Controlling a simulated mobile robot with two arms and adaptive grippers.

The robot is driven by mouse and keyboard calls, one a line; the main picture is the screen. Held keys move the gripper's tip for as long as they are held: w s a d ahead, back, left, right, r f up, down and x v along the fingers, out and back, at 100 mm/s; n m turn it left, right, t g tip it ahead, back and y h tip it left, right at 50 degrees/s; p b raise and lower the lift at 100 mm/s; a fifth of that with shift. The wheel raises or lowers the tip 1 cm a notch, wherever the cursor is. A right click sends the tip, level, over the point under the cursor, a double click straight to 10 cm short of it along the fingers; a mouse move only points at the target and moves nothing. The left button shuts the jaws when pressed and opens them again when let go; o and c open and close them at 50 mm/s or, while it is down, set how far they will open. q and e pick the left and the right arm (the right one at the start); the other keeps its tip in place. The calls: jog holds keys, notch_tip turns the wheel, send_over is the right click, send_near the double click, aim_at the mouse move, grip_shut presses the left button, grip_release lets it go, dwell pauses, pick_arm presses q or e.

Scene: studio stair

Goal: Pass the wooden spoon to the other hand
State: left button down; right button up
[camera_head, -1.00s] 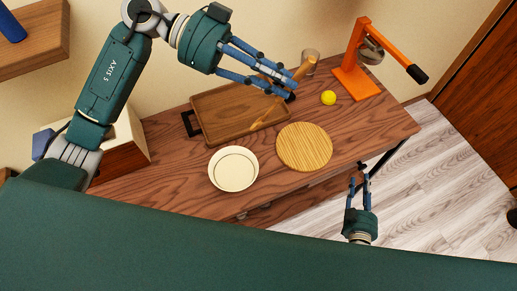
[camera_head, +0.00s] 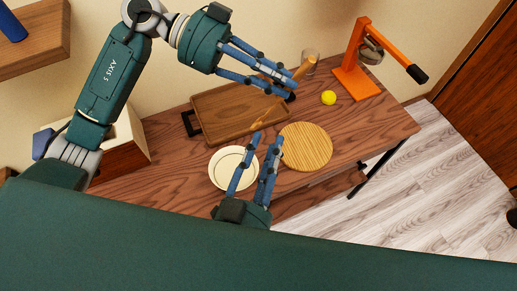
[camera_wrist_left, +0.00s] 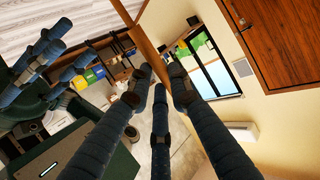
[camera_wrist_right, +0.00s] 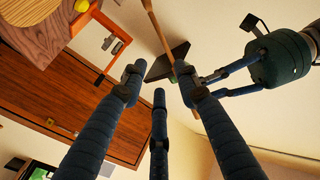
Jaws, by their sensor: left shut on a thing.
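The wooden spoon (camera_head: 304,68) is held in my left gripper (camera_head: 286,84), above the back of the table. The spoon (camera_wrist_left: 144,38) runs up out of the left wrist view from between the fingertips; its grasped part is partly hidden by the fingers. My right gripper (camera_head: 265,143) is open and empty, lower and nearer in the head view, apart from the spoon. In the right wrist view the spoon (camera_wrist_right: 158,30) slants down behind the right-hand finger, beyond my right gripper (camera_wrist_right: 160,88). My left gripper reaches in there from the right.
Below the grippers are a wooden tray (camera_head: 215,122), a cream plate (camera_head: 219,172) and a round wooden board (camera_head: 312,146).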

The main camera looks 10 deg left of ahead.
aim_at(273, 108)
jog(key=shift+y, duration=0.4)
jog(key=w, duration=0.3)
jog(key=w+r, duration=0.1)
jog(key=w, duration=0.6)
jog(key=shift+w+r, duration=0.25)
pick_arm(q)
jog(key=shift+d, duration=0.1)
pick_arm(e)
jog(key=shift+a, duration=0.1)
grip_shut()
pick_arm(q)
jog(key=c, duration=1.5)
grip_release()
jog(key=shift+c, duration=0.2)
